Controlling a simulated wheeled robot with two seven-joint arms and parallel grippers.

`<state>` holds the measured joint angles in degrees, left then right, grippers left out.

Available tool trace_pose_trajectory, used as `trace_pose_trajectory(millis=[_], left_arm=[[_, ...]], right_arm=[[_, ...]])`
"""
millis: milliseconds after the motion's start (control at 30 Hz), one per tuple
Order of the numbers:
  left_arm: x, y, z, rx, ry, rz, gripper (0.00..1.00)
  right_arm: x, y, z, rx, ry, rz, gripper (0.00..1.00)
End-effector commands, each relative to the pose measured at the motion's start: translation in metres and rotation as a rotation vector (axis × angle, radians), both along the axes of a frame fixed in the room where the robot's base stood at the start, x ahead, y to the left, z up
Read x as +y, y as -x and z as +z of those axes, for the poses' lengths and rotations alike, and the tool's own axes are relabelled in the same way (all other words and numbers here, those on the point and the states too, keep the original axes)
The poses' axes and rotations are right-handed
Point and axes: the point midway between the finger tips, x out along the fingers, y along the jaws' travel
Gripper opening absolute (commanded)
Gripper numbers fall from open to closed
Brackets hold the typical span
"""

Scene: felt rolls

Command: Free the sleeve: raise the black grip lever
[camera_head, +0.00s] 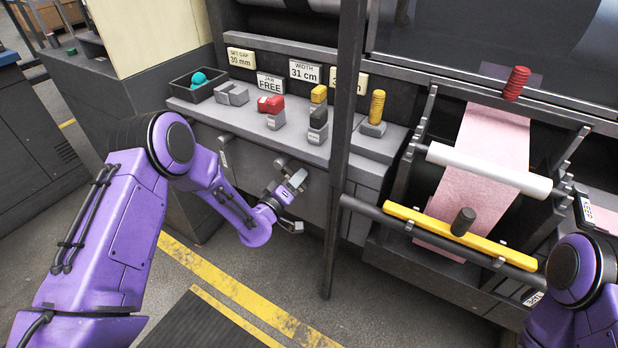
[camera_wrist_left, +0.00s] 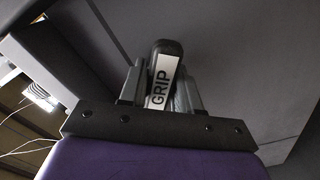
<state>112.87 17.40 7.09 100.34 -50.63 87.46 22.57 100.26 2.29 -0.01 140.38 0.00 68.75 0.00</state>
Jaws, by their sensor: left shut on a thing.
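The black grip lever (camera_wrist_left: 168,48) shows in the left wrist view, with a white GRIP label along it. My left gripper (camera_head: 294,180) is at the front face of the grey console, below its top panel. In the left wrist view its fingers (camera_wrist_left: 160,88) are closed on both sides of the lever. In the head view the gripper mostly hides the lever, and I cannot tell its angle. A white roll (camera_head: 489,171), possibly the sleeve, lies across the pink felt at right. My right gripper is out of view; only part of its arm shows.
The console top (camera_head: 205,109) carries several small levers, including a red one (camera_head: 271,104) and a yellow one (camera_head: 377,106). A JAW FREE sign (camera_head: 270,86) stands behind. A dark upright post (camera_head: 344,140) stands just right of my left gripper. A yellow bar (camera_head: 445,229) crosses below the roll.

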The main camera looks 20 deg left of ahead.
Motion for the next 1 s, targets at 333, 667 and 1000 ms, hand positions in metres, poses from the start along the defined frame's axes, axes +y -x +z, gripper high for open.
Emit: trace_pose_trajectory(millis=[333, 667, 1000], left_arm=[[0.006, 0.002, 0.001, 0.003, 0.017, 0.011, 0.0], [0.005, 0.002, 0.001, 0.003, 0.016, 0.009, 0.53], [0.009, 0.021, 0.001, 0.005, 0.016, 0.008, 0.53]], right_arm=[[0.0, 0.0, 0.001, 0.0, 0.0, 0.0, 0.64], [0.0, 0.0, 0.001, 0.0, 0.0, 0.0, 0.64], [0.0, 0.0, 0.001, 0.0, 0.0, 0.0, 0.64]])
